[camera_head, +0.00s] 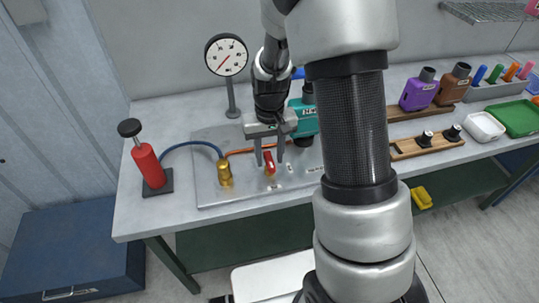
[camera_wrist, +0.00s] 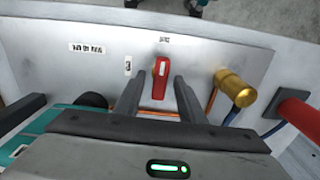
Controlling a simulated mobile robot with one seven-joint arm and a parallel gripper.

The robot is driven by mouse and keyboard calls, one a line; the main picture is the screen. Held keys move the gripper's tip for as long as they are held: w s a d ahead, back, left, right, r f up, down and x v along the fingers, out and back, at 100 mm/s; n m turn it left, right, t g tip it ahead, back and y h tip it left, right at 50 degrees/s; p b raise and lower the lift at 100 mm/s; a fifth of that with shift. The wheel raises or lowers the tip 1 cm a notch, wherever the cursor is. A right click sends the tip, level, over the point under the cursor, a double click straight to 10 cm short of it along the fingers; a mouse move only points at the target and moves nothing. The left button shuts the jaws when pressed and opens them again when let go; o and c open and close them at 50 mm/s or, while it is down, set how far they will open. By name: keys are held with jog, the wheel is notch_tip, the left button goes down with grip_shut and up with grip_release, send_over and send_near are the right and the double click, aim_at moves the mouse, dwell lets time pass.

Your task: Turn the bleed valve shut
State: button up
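The bleed valve has a red handle (camera_head: 269,162) on the metal plate (camera_head: 214,188), just right of a brass fitting (camera_head: 225,174). In the wrist view the red handle (camera_wrist: 160,80) lies nearly lengthwise between the fingers, with a small illegible label above it. My gripper (camera_head: 270,162) points down at the handle with its fingers apart, one on each side. In the wrist view my gripper (camera_wrist: 163,78) shows gaps between both fingers and the handle, so it is not clamped. The valve body under the handle is mostly hidden.
A red hand pump (camera_head: 148,165) stands left, joined by a blue hose to the brass fitting. A dial gauge (camera_head: 227,56) stands behind. A teal device (camera_head: 304,118) sits close behind my gripper. Purple and brown mufflers (camera_head: 419,91) and trays are at right. The plate's front strip is clear.

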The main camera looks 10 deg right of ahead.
aim_at(270, 159)
notch_tip(270, 159, up, 17)
jog(key=p, duration=0.1)
jog(key=shift+r, duration=0.2)
dwell(0.4)
jog(key=shift+r, duration=0.1)
